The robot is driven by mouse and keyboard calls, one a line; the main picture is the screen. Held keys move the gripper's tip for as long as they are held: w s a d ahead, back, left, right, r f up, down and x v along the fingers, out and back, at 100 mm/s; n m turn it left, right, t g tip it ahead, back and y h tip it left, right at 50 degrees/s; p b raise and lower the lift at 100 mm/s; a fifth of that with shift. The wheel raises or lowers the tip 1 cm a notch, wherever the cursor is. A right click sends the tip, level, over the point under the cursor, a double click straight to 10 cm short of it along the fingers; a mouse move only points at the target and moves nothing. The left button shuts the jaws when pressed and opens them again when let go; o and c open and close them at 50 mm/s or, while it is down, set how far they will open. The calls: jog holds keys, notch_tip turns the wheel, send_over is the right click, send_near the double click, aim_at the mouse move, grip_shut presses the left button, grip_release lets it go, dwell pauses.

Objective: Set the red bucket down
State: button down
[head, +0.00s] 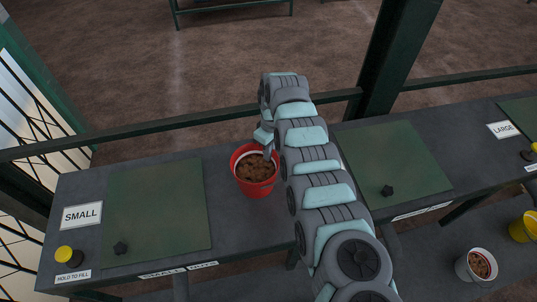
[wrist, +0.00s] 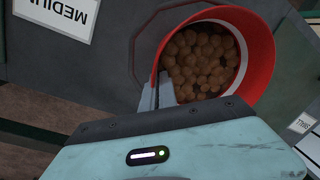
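The red bucket (head: 243,184) is upright and filled with brown round lumps, over the dark table between two green mats. My gripper (head: 268,148) is at the bucket's back right rim in the head view. In the wrist view, the gripper fingers (wrist: 157,95) sit on either side of the rim of the red bucket (wrist: 259,50), one inside and one outside, shut on it. The bucket's underside is hidden, so I cannot tell if it touches the table.
A green mat (head: 158,205) beside the SMALL sign (head: 82,215) lies left; another green mat (head: 395,160) lies right. Both are mostly clear, each with a small black knob. A white bucket (head: 463,268) and a yellow bucket (head: 521,229) stand lower right. A dark post (head: 394,60) rises behind.

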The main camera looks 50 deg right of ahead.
jog(key=shift+f, duration=0.6)
jog(key=c, duration=1.7)
grip_release()
jog(key=shift+f, duration=0.1)
jog(key=r+b, duration=0.1)
jog(key=r, duration=0.3)
jog(key=d+r+b, duration=0.1)
jog(key=r, duration=0.3)
jog(key=r+b, duration=0.1)
jog(key=r, duration=0.3)
jog(key=shift+d+r, duration=0.1)
jog(key=shift+d, duration=0.05)
